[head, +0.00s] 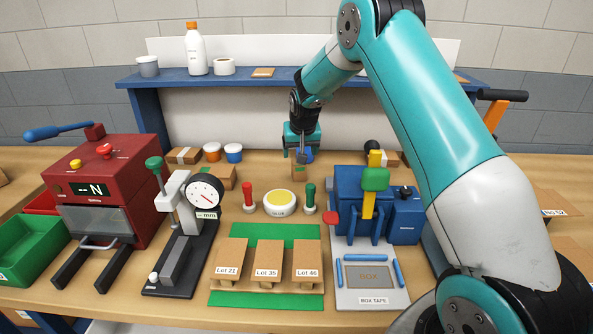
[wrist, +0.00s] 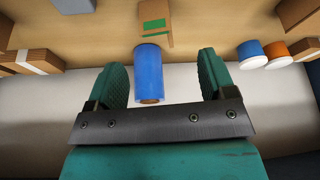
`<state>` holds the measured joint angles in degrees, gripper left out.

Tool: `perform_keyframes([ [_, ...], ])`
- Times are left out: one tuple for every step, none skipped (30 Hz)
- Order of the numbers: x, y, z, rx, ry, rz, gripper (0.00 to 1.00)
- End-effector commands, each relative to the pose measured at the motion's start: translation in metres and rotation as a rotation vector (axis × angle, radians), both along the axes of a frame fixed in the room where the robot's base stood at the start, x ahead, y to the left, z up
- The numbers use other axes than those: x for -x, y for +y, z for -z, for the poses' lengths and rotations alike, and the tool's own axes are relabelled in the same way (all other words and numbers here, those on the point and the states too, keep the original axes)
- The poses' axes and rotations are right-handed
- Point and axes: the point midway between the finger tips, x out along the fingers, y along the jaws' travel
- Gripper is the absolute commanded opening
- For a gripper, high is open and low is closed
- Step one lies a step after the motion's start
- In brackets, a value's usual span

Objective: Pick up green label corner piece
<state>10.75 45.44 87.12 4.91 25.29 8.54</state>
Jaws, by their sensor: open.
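The green label corner piece (head: 299,174) is a small brown cardboard piece with a green patch, on the bench below my gripper in the head view. In the wrist view the corner piece (wrist: 155,36) shows at the top middle, beyond the fingertips. My gripper (head: 302,158) points down above and close to it. In the wrist view my gripper (wrist: 165,70) has its two green fingers apart. A blue cylinder (wrist: 148,75) appears between the fingers in that view; I cannot tell its depth. The corner piece is partly hidden by my gripper in the head view.
A dial gauge stand (head: 205,192) and a red machine (head: 104,190) stand left. A blue press (head: 358,205) stands right. Orange (head: 212,152) and blue (head: 233,153) rolls sit behind left.

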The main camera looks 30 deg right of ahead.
Motion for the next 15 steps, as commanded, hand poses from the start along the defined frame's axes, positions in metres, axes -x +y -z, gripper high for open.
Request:
perform_keyframes([
  [-0.004,-0.002,0.010,-0.001,0.004,0.000,0.77],
  [-0.006,-0.003,0.016,-0.001,0.004,0.000,0.77],
  [-0.009,-0.004,0.023,-0.001,0.003,0.000,0.77],
  [-0.011,-0.005,0.029,-0.001,0.003,0.000,0.77],
  [-0.013,-0.006,0.033,-0.001,0.002,0.000,0.77],
  [-0.015,-0.006,0.038,0.000,0.002,-0.001,0.77],
  [-0.016,-0.007,0.042,-0.001,0.002,-0.001,0.77],
  [-0.017,-0.007,0.045,-0.001,0.002,-0.001,0.77],
  [-0.019,-0.008,0.048,-0.001,0.000,-0.001,0.77],
  [-0.020,-0.008,0.049,0.000,-0.001,-0.001,0.77],
  [-0.020,-0.008,0.050,0.000,-0.001,-0.001,0.77],
  [-0.021,-0.009,0.052,-0.001,0.000,-0.001,0.77],
  [-0.021,-0.009,0.054,-0.001,0.000,-0.001,0.77],
  [-0.022,-0.010,0.056,-0.001,0.001,-0.001,0.77],
  [-0.024,-0.012,0.059,-0.001,0.001,-0.001,0.77],
])
